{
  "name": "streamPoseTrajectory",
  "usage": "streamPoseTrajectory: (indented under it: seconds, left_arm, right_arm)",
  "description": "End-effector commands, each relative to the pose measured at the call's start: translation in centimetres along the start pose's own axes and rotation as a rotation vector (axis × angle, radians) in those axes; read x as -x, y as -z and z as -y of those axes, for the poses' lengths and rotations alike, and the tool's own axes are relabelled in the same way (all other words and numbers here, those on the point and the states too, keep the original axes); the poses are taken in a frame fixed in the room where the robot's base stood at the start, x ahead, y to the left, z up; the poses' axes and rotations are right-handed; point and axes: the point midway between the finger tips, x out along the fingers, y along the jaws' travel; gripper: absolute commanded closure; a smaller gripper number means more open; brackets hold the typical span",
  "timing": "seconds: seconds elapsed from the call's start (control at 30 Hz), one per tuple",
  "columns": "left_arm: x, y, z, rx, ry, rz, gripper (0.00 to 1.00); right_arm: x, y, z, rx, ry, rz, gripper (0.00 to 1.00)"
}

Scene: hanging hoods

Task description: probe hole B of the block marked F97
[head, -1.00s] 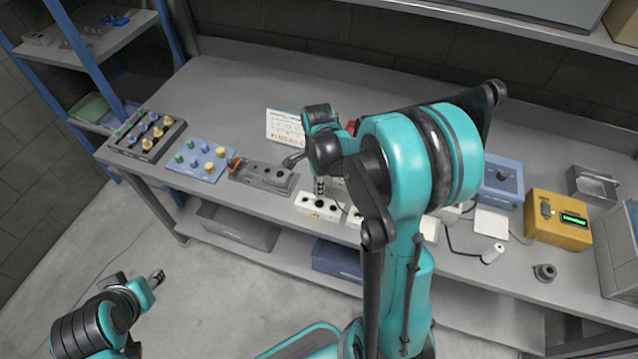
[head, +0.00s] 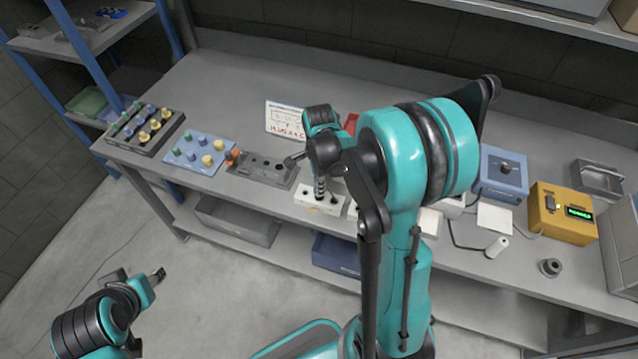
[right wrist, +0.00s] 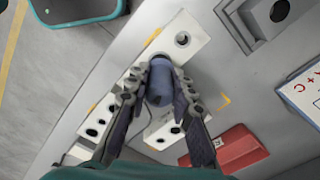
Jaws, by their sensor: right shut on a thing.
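My right gripper (head: 319,190) stands over the leftmost white block (head: 318,203) in the head view. In the right wrist view its two fingers (right wrist: 159,85) are shut on a blue-grey cylindrical probe (right wrist: 158,78), seen end-on above a white block (right wrist: 190,30). One dark hole shows beyond the probe; the probe and fingers hide the middle of the block. I cannot tell whether the tip is in a hole. More white blocks with dark holes (right wrist: 100,118) lie alongside. No F97 mark or hole letter is readable. My left gripper (head: 157,275) hangs off the table, too small to judge.
Left of the white blocks are a grey block with holes (head: 262,178), a blue knob board (head: 183,160) and a dark one (head: 150,145). A card with red writing (head: 284,128) stands behind.

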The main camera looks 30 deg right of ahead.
Motion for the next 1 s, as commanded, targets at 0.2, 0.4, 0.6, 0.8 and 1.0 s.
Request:
streamPoseTrajectory:
  seconds: [0.2, 0.4, 0.6, 0.8, 1.0]
  left_arm:
    - [0.00, 0.00, 0.00, 0.000, 0.000, 0.000, 0.60]
    - [-0.02, -0.01, 0.00, 0.000, 0.000, 0.000, 0.60]
    - [-0.19, -0.14, 0.00, 0.000, 0.000, 0.000, 0.60]
    - [-0.41, -0.30, 0.00, 0.000, 0.000, 0.000, 0.60]
    - [-0.62, -0.44, 0.00, 0.000, 0.000, 0.000, 0.60]
  right_arm:
    - [0.00, 0.00, 0.00, 0.000, 0.000, 0.000, 1.00]
    - [-0.02, 0.00, 0.00, 0.000, 0.000, 0.000, 1.00]
    - [-0.26, 0.00, 0.00, 0.000, 0.000, 0.000, 1.00]
    - [-0.57, 0.00, 0.00, 0.000, 0.000, 0.000, 1.00]
    - [-0.87, 0.00, 0.00, 0.000, 0.000, 0.000, 1.00]
